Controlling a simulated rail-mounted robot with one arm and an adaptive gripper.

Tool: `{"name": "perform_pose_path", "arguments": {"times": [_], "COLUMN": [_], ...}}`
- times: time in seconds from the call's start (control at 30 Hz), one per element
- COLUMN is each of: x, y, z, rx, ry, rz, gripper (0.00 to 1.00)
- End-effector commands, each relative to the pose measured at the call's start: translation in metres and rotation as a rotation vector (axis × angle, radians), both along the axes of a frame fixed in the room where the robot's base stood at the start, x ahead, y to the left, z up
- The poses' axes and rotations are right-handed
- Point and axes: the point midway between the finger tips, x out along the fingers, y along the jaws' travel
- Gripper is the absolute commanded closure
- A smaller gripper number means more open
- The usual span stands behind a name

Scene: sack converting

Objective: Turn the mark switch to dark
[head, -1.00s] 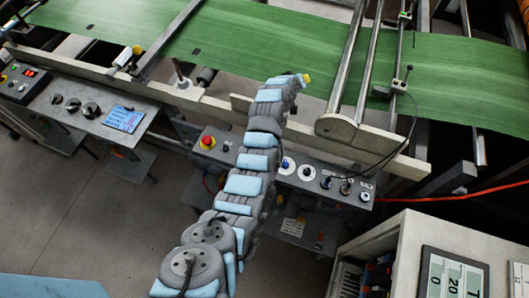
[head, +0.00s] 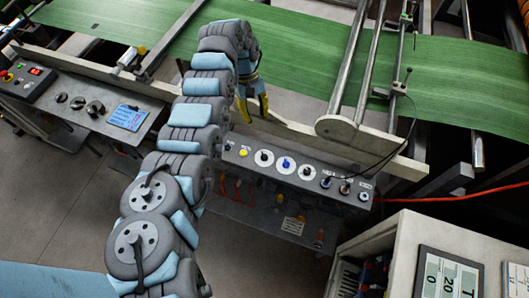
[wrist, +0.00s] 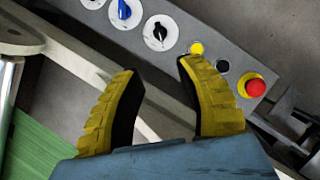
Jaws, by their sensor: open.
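The grey control panel (head: 296,182) carries three rotary switches on white discs: a black one (head: 264,158), a blue one (head: 286,163) and another black one (head: 308,172). In the wrist view the blue knob (wrist: 124,10) and a black knob (wrist: 160,33) lie beyond the fingertips. I cannot read which is the mark switch or its setting. My gripper (head: 254,117), with yellow fingers, hangs above and behind the panel's left part. In the wrist view my gripper (wrist: 157,64) is open and empty, apart from the knobs.
A yellow button (wrist: 197,48), a black button (wrist: 221,66) and a red stop button (wrist: 255,88) line the panel beside the knobs. Smaller switches (head: 345,188) sit at its right end. A beige rail (head: 385,150) and green web (head: 450,70) lie behind.

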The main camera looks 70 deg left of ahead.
Motion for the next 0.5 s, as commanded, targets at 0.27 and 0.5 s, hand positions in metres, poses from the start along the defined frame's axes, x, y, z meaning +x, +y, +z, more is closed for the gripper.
{"name": "perform_pose_path", "arguments": {"times": [0.27,0.5], "x": [0.002,0.002], "y": [-0.011,-0.022], "z": [-0.026,-0.054], "rx": [0.000,-0.001], "ry": [-0.005,-0.004], "rz": [0.000,-0.001], "gripper": [0.63,0.63]}}
